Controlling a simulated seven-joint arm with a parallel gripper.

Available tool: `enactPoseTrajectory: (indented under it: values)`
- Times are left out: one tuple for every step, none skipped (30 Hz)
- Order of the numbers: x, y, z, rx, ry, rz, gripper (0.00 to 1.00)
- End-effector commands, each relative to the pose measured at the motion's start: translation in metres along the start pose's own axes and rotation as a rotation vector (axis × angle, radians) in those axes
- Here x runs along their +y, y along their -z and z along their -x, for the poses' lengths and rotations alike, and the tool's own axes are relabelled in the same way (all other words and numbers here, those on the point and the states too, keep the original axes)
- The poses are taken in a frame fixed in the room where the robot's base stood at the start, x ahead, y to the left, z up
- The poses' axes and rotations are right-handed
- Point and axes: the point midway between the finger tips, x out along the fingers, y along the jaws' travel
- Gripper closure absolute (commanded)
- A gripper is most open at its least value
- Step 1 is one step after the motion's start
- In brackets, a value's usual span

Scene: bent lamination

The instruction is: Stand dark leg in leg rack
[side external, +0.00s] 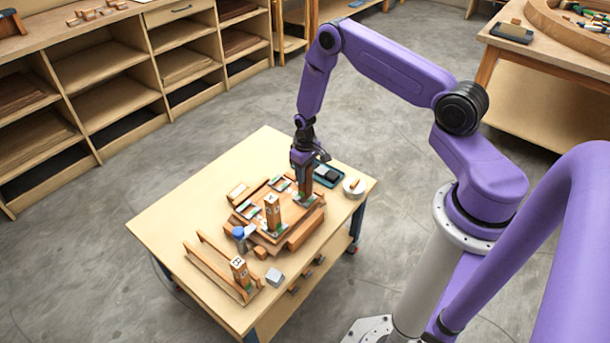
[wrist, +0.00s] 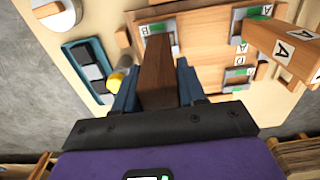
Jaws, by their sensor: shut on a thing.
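My gripper (side external: 303,170) is shut on the dark leg (side external: 307,188) and holds it upright over the back right part of a stepped wooden board (side external: 305,228). In the wrist view the dark leg (wrist: 157,80) is between the blue fingers, its far end at a green-tagged grey seat (wrist: 155,30). I cannot tell whether it touches the seat. A lighter leg (side external: 272,210) stands on the board; it also shows, marked A, in the wrist view (wrist: 285,50). Another marked leg (side external: 240,270) stands at a railed wooden frame (side external: 210,272). I cannot tell which holder is the leg rack.
A blue tray (side external: 330,174) with dark pieces and a white round item (side external: 354,186) are right of my gripper. The table's (side external: 190,205) left part is clear.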

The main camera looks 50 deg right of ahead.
Motion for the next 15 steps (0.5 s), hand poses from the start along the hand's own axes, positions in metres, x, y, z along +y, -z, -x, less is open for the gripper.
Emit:
enactPoseTrajectory:
  values:
    - [0.0, 0.001, 0.007, 0.004, 0.0, 0.0, 0.99]
    - [0.0, 0.001, 0.011, 0.003, 0.0, 0.0, 0.99]
    - [0.0, 0.001, 0.017, 0.005, 0.0, 0.0, 0.99]
    - [0.0, 0.001, 0.022, 0.004, 0.0, 0.0, 0.99]
    - [-0.001, -0.004, 0.025, 0.002, 0.0, 0.001, 0.99]
    - [-0.002, -0.009, 0.03, 0.0, 0.0, 0.001, 0.99]
    - [-0.003, -0.013, 0.035, 0.001, 0.0, 0.001, 0.99]
    - [-0.004, -0.016, 0.039, 0.001, 0.0, 0.001, 0.99]
    - [-0.005, -0.022, 0.046, 0.001, 0.0, 0.002, 0.99]
    - [-0.006, -0.026, 0.051, 0.001, 0.0, 0.002, 0.99]
    - [-0.007, -0.03, 0.056, 0.002, 0.0, 0.002, 0.99]
    - [-0.008, -0.035, 0.062, 0.002, 0.0, 0.002, 0.99]
    - [-0.009, -0.04, 0.068, 0.001, 0.0, 0.002, 0.99]
    - [-0.01, -0.044, 0.073, 0.002, 0.0, 0.002, 0.99]
    - [-0.011, -0.05, 0.08, 0.003, 0.0, 0.002, 0.99]
